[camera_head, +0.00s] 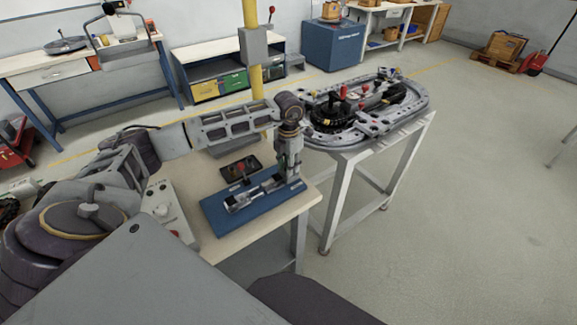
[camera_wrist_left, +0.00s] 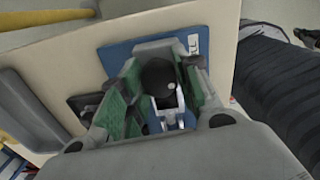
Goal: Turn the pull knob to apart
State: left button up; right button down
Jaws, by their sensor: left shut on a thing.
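The pull knob (camera_wrist_left: 158,76) is a round black knob on a silver metal fixture, seen in the left wrist view. My left gripper (camera_wrist_left: 155,95) has its green-padded fingers on both sides of the knob and is shut on it. In the head view my left gripper (camera_head: 293,182) points down at the right end of the blue base plate (camera_head: 228,221). The silver fixture (camera_head: 247,197) lies on this plate; the knob is hidden there by the gripper. My right gripper is not in view.
A small black tray (camera_head: 229,177) with a red part lies behind the blue plate on the wooden table (camera_head: 262,232). A grey control box (camera_head: 160,196) stands left. A yellow post (camera_head: 251,85) rises behind. The ring track (camera_head: 322,137) sits on a separate stand to the right.

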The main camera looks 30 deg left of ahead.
pick_arm(q)
jog(key=shift+n, duration=1.3)
jog(key=o, duration=1)
jog(key=shift+o, duration=0.2)
notch_tip(320, 180, up, 12)
dwell(0.4)
